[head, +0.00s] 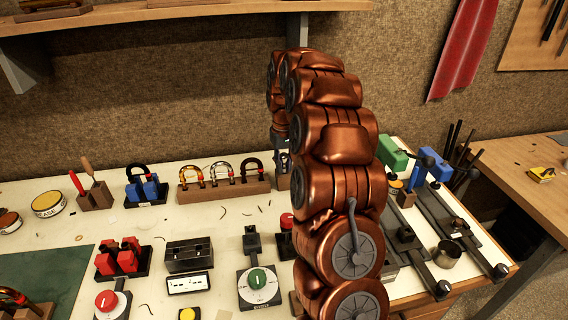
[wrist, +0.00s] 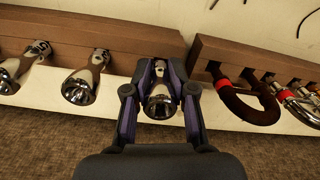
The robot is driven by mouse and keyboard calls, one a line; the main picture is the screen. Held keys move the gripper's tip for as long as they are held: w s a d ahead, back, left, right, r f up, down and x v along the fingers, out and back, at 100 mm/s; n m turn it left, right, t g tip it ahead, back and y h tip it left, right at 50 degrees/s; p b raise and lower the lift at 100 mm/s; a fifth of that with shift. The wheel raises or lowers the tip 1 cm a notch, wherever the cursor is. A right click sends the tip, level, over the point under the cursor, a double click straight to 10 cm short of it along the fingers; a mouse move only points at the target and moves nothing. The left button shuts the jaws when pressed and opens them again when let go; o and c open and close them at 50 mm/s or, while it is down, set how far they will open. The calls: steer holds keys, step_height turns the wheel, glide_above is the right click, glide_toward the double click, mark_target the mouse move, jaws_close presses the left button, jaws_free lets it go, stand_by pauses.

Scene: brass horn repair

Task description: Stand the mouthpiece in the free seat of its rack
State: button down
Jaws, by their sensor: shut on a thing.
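A silver mouthpiece (wrist: 158,104) is between the two fingers of my gripper (wrist: 160,92), which is shut on it. It shows in the wrist view, cup end towards the camera. A second silver mouthpiece (wrist: 80,87) stands in the rack to the left, and another (wrist: 16,76) further left.
Right of the gripper in the wrist view, a wooden block (wrist: 218,50) holds several curved tubes; it also shows in the head view (head: 228,188). A narrow gap separates it from the rack.

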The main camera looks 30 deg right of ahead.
steer(key=shift+f, duration=0.2)
steer(key=c, duration=0.9)
jaws_free()
step_height(320, 180, up, 11)
steer(key=shift+r, duration=0.5)
steer(key=shift+a, duration=0.1)
